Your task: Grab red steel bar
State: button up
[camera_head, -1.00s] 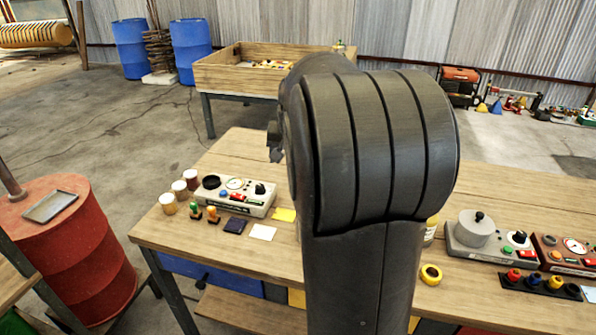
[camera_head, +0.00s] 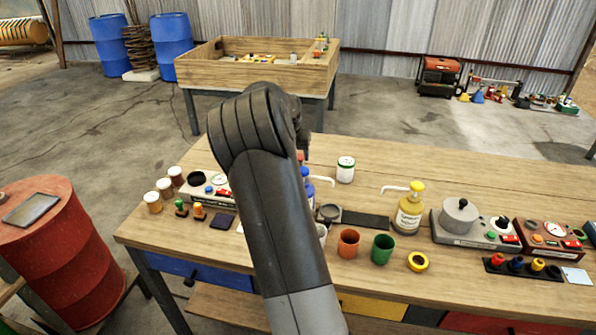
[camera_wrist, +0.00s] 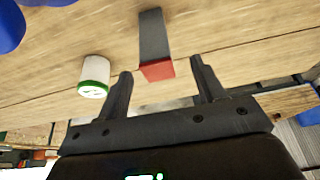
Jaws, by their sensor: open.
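A bar with a red end and a dark grey length (camera_wrist: 155,45) shows in the wrist view at the table's wooden surface. Its red end (camera_wrist: 157,71) faces my gripper. My gripper (camera_wrist: 160,66) is open and empty, with one finger on each side of the red end in the picture and visible gaps on both sides. I cannot tell how far the bar lies beyond the fingertips. In the head view my arm covers most of that spot, and I cannot make out the bar or the fingers clearly.
A white jar with a green band (camera_head: 345,170) stands close by; it also shows left of the fingers in the wrist view (camera_wrist: 95,75). A yellow bottle (camera_head: 410,210), an orange cup (camera_head: 348,244) and a green cup (camera_head: 383,248) stand on the wooden table (camera_head: 480,180).

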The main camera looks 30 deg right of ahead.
jog(key=x, duration=0.6)
jog(key=shift+d+f, duration=0.2)
jog(key=shift+d, duration=0.2)
jog(key=shift+c, duration=0.4)
jog(key=c, duration=1.2)
jog(key=shift+o, duration=0.2)
jog(key=shift+r, duration=0.1)
